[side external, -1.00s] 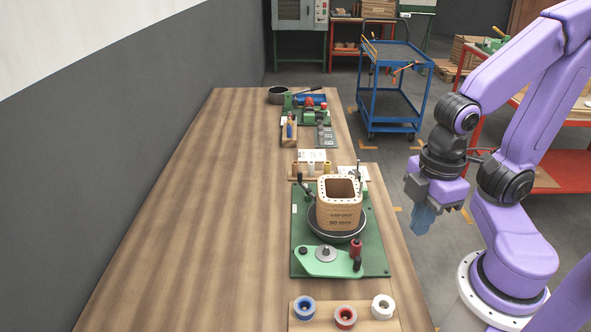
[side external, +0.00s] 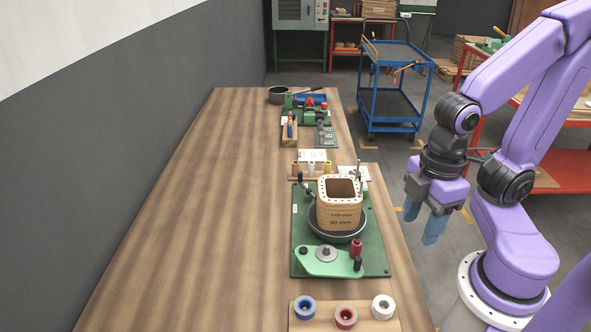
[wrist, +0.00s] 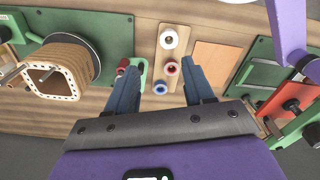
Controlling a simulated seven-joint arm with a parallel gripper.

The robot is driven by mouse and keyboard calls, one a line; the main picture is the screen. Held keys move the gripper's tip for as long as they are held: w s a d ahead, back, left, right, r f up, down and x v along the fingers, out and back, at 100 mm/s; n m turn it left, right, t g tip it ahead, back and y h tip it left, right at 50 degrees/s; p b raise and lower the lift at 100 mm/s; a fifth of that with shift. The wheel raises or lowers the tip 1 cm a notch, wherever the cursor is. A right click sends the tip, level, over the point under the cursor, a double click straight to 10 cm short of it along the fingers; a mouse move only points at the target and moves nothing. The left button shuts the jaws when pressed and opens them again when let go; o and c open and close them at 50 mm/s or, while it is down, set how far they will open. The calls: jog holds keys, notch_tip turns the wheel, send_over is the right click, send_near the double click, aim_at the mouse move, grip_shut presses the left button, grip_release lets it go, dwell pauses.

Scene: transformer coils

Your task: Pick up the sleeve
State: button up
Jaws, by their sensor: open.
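A tan square hollow tube (side external: 339,214) with rounded corners, holes along its rim and "90 mm" printed on its side is the likeliest sleeve, though I cannot be sure. It stands upright on a dark round dish (side external: 361,226) on a green baseplate (side external: 376,258). In the wrist view the tube (wrist: 59,74) is at the left. My gripper (side external: 421,228) is open and empty, with blue fingers pointing down, right of the baseplate and beyond the table edge. In the wrist view my gripper (wrist: 160,78) is apart from the tube.
Blue (side external: 305,308), red (side external: 345,317) and white (side external: 383,306) rolls sit on a wooden board at the front. Small spools and green tools stand farther back. The table's left side is clear.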

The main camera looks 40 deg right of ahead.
jog(key=w+a+r+m+t+h, duration=0.15)
jog(key=w+m, duration=0.55)
jog(key=w, duration=0.7)
jog(key=w+a+f+m, duration=0.1)
jog(key=w+a+m, duration=0.35)
jog(key=w, duration=0.95)
jog(key=m+h, duration=0.3)
jog(key=m, duration=1.2)
send_over(295, 172)
jog(key=a, duration=0.2)
jog(key=shift+n, duration=0.25)
notch_tip(295, 172, down, 16)
jog(key=shift+d+r, duration=0.1)
jog(key=shift+r, duration=0.05)
jog(key=shift+d+x, duration=0.2)
jog(key=shift+x, duration=1.1)
jog(key=shift+d+x, duration=0.25)
jog(key=shift+x, duration=1.05)
jog(key=shift+r, duration=0.15)
grip_shut()
